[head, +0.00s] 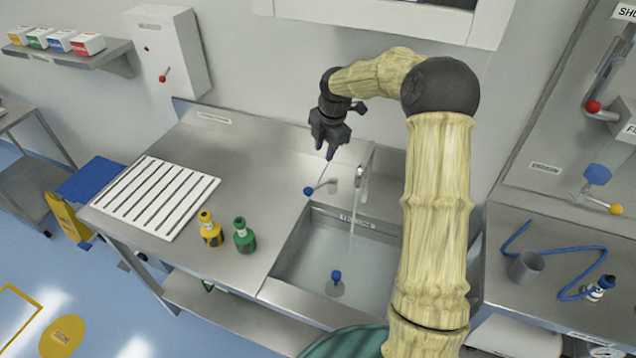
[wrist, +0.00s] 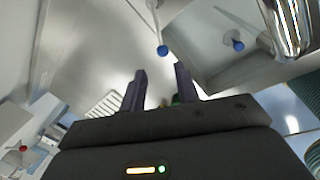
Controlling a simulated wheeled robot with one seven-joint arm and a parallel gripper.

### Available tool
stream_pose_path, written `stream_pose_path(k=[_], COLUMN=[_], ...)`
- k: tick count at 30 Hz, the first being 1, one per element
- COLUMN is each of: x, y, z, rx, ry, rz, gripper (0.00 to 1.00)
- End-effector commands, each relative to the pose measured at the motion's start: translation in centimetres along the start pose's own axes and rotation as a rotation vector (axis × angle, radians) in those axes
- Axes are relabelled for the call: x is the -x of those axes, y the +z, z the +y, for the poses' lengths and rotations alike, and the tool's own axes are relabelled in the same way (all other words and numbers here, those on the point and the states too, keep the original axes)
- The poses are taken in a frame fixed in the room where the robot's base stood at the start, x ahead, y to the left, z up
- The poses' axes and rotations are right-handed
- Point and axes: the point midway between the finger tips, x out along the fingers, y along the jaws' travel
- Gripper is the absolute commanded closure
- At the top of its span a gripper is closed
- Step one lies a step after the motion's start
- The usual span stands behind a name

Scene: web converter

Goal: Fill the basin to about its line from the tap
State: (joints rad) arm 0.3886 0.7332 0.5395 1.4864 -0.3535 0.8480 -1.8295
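The steel basin (head: 290,252) is set in the counter, with a small label (head: 358,221) on its back wall. The tap (head: 365,175) stands behind it, and a thin pale stream (head: 351,236) falls from its spout. The tap lever (head: 322,188) ends in a blue knob, which also shows in the wrist view (wrist: 162,50). A blue-topped plug (head: 336,277) sits on the basin floor; it also shows in the wrist view (wrist: 236,42). The water depth is hard to tell. My gripper (head: 329,145) is open and empty, above and behind the lever knob, apart from it.
A yellow bottle (head: 211,232) and a green bottle (head: 244,238) stand left of the basin. A white slotted drainboard (head: 157,197) lies farther left. The counter between drainboard and tap is clear. The right bench holds a grey cup (head: 525,266) and a blue hose (head: 560,250).

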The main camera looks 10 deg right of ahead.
Motion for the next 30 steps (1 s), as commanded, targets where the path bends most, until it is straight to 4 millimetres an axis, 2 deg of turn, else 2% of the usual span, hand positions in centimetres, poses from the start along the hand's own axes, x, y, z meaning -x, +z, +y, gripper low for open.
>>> stream_pose_path(k=[9, 14, 20, 30], x=[-0.1, -1.1, -4.0, -9.9], y=[-0.2, -0.3, -0.1, 0.1], z=[0.1, 0.1, 0.0, -0.1], rx=[0.003, 0.003, 0.0, -0.005], ry=[0.0, -0.003, -0.004, -0.003], rz=[0.0, 0.003, 0.002, 0.001], gripper=[0.68, 0.68, 0.68, 0.68])
